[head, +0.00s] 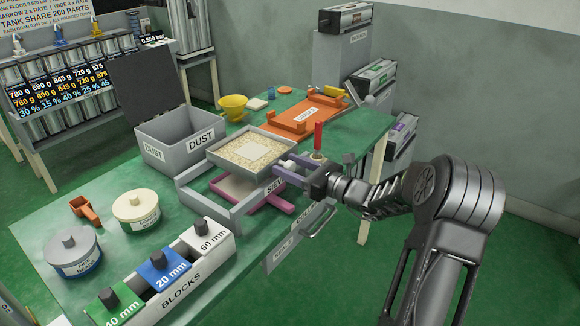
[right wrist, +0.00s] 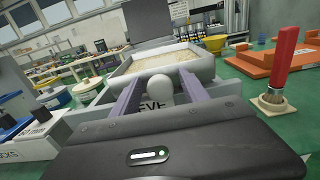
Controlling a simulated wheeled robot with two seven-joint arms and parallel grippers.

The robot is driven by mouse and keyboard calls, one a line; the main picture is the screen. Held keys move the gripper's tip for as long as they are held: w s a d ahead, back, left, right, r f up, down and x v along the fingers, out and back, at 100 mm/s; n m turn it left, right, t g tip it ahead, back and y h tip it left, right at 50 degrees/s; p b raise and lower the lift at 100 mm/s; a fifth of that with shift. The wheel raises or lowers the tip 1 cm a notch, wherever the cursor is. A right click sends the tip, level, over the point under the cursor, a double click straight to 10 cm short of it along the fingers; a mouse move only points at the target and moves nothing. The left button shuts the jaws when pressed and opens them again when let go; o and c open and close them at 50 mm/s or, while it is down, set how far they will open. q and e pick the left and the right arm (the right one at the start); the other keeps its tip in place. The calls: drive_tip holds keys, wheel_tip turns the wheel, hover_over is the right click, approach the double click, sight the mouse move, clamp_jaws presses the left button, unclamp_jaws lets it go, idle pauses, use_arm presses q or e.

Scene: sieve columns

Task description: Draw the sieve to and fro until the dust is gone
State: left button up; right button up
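The sieve (head: 226,155) is a grey square-framed tray in a grey stand (head: 215,205). Pale grainy material with a lighter square patch fills it; loose dust cannot be told apart. A white knob (head: 289,165) is on its near right side. A pink tray (head: 276,201) with pale content lies below. My right gripper (head: 288,173) is at the knob. In the right wrist view, its two fingers (right wrist: 160,84) stand either side of the knob (right wrist: 160,95), with gaps visible on both sides. The grey dust box (head: 169,153), lid raised, stands behind left. My left gripper is not in view.
A red-handled brush (head: 318,138) stands right of the sieve, near an orange tray (head: 294,123) and yellow bowl (head: 233,105). The blocks rack (head: 190,290), two lidded round tins and an orange scoop (head: 84,209) occupy the front left. Green table (head: 50,215) is bare between them.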

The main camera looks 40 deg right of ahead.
drive_tip(key=v, duration=0.7)
drive_tip(key=shift+s, duration=0.4)
drive_tip(key=shift+d, duration=0.15)
